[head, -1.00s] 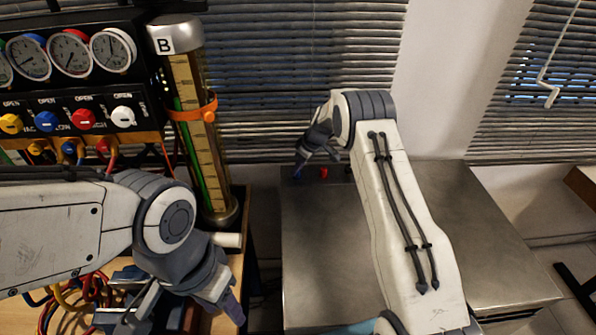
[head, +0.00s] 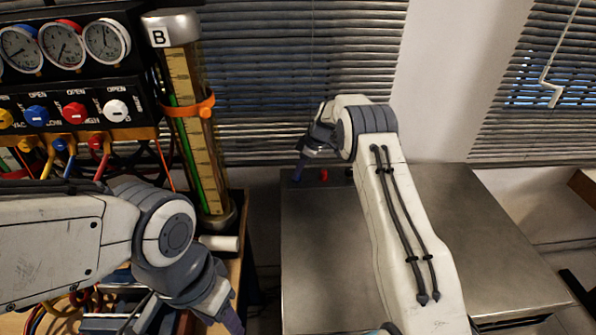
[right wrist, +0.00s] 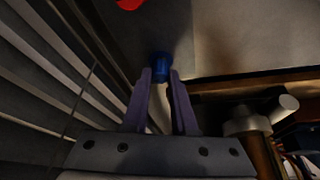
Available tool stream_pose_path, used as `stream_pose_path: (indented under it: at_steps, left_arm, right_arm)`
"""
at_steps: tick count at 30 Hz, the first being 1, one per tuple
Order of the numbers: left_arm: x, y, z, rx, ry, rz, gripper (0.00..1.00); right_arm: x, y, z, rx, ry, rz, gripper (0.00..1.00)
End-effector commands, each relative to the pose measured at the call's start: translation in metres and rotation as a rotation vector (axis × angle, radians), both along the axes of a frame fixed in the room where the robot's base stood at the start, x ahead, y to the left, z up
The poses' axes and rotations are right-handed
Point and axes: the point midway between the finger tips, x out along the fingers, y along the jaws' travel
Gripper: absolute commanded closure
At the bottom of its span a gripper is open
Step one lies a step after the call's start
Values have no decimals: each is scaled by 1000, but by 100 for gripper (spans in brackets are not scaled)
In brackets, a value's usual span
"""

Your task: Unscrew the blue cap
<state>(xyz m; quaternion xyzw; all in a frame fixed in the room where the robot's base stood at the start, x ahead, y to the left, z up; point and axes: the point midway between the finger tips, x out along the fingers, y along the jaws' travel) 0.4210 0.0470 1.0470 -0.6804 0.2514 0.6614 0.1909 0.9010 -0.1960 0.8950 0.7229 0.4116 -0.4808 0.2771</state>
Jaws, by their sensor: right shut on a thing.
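The blue cap (right wrist: 161,66) shows in the right wrist view between the fingertips of my right gripper (right wrist: 160,76), which is shut on it. The cap is near the edge of the grey metal surface. In the head view my right gripper (head: 300,168) is over the back left of the metal cabinet (head: 330,270), and I cannot clearly make out the blue cap there. My left gripper (head: 222,308) is at the lower left, in front of the gauge rig. Only part of its fingers shows, so its opening is unclear.
A small red cap (head: 324,175) sits on the metal top close beside my right gripper. The gauge panel (head: 70,75) and a tall glass column (head: 190,110) marked B stand at the left. Window blinds (head: 300,60) are close behind. The cabinet top is otherwise clear.

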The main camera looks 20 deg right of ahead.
Motion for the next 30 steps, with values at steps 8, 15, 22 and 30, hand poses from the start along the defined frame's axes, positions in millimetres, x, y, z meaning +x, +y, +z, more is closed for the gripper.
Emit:
stream_pose_path:
  at_steps: [8, 15, 22, 30]
  left_arm:
    - [0, 0, -8, 0, 0, 0, 50]
    - [0, 0, -3, 0, 0, 0, 50]
    - [0, 0, -2, 0, 0, 0, 50]
    - [0, 0, -2, 0, 0, 0, 50]
  right_arm:
    - [-2, 1, -4, 3, 11, 193, 100]
    - [-2, 1, -2, 3, 10, 405, 100]
    - [-4, 2, -3, 5, 15, 461, 100]
    - [-4, 2, -3, 5, 15, 459, 57]
